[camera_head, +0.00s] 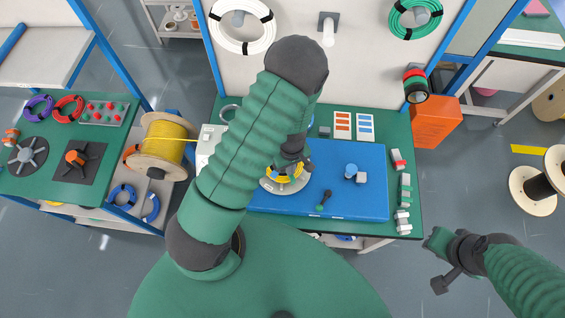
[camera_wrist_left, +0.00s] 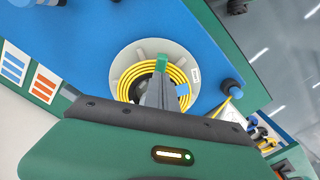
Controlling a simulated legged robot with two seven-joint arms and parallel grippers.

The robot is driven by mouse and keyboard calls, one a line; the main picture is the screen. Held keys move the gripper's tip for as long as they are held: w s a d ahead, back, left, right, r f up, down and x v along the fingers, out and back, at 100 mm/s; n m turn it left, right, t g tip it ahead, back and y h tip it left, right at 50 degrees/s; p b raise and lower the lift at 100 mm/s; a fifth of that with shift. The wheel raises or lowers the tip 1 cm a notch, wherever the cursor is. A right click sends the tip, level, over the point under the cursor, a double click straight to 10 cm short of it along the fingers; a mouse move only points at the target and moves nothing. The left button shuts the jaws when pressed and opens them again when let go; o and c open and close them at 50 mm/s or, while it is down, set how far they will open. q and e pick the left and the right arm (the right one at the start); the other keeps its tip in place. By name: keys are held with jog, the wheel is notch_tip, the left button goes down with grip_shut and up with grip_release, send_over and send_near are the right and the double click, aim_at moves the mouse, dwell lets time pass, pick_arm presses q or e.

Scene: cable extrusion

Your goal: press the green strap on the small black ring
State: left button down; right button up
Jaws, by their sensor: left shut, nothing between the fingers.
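My left gripper (camera_head: 291,168) is over a white disc (camera_head: 303,182) that holds a coil of yellow cable (camera_head: 271,175), mostly covered by my arm. In the left wrist view its shut fingers (camera_wrist_left: 160,80) point at the coil (camera_wrist_left: 125,88) on the disc (camera_wrist_left: 123,62). A short green strap (camera_wrist_left: 162,62) lies across the coil's rim, right at the fingertips; I cannot tell whether they touch it. The fingers hide part of the coil's middle. I cannot make out a small black ring. My right gripper (camera_head: 440,272) is off the table at lower right, its jaws unclear.
A blue mat (camera_head: 375,205) covers the middle of the green table (camera_head: 330,110). Grey blocks (camera_head: 404,190) line the right edge.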

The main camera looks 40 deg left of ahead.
pick_arm(q)
jog(key=shift+d, duration=0.1)
pick_arm(e)
jog(key=shift+d, duration=0.1)
pick_arm(q)
jog(key=shift+d+f, duration=0.25)
jog(key=shift+d, duration=0.05)
jog(key=shift+f+b, duration=0.15)
jog(key=shift+b, duration=0.25)
pick_arm(e)
jog(key=shift+d+f, duration=0.35)
jog(key=shift+f, duration=0.1)
pick_arm(q)
jog(key=shift+a+f, duration=0.1)
pick_arm(e)
jog(key=shift+a, duration=0.1)
pick_arm(q)
jog(key=shift+a+f, duration=0.15)
jog(key=shift+f, duration=0.05)
pick_arm(e)
jog(key=shift+a+f, duration=0.2)
jog(key=shift+d, duration=0.2)
pick_arm(q)
jog(key=shift+s+f+b, duration=0.1)
jog(key=shift+b, duration=0.2)
pick_arm(e)
jog(key=shift+s, duration=0.1)
